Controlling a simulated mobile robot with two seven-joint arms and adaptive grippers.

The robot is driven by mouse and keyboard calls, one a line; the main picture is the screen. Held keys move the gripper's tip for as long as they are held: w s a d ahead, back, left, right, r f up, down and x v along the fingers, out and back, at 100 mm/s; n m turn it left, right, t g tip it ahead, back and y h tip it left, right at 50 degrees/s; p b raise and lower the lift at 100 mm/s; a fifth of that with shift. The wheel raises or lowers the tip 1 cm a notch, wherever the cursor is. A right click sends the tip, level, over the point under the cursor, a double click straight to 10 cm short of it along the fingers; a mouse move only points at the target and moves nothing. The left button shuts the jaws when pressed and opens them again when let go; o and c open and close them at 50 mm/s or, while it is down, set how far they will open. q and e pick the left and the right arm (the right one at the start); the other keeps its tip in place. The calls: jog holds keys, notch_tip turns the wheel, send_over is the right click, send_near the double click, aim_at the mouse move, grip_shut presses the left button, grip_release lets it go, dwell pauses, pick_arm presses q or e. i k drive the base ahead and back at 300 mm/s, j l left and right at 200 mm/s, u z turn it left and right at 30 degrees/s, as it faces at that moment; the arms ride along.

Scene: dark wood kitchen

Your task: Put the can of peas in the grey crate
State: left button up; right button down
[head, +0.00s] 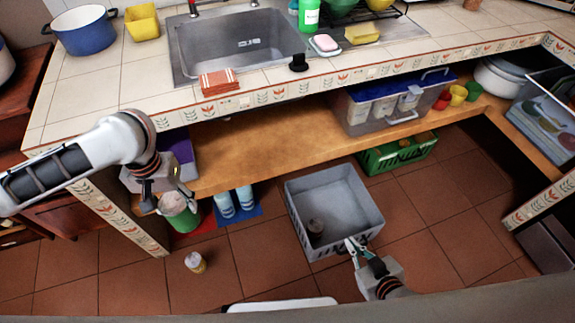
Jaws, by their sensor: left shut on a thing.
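A green can with a pale grey top, which looks like the can of peas (182,219), is between the fingers of my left gripper (168,197). That gripper is shut on it, in front of the shelf's left end. The grey crate (349,238) stands on the floor right of centre, open at the top, with a small can-like item (315,227) inside. My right gripper (357,246) is at the crate's near right rim. Whether it touches the rim or is shut cannot be made out.
A small jar or can (195,262) stands on the floor between the arms. Blue-white bottles (235,202) stand on a blue mat under the shelf. A green crate (398,154) is behind the grey one. The counter (110,100) and wooden shelf (265,160) overhang behind.

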aim_at(350, 224)
jog(key=l+z, duration=0.2)
jog(key=l, duration=0.2)
jog(key=i+l+z, duration=0.15)
jog(key=l, duration=0.2)
jog(key=i+l, duration=0.1)
jog(key=l, duration=0.35)
jog(key=i+l+z, duration=0.1)
jog(key=l, duration=0.3)
jog(key=i+l, duration=0.1)
jog(key=l, duration=0.35)
jog(key=i+l+z, duration=0.1)
jog(key=l, duration=0.35)
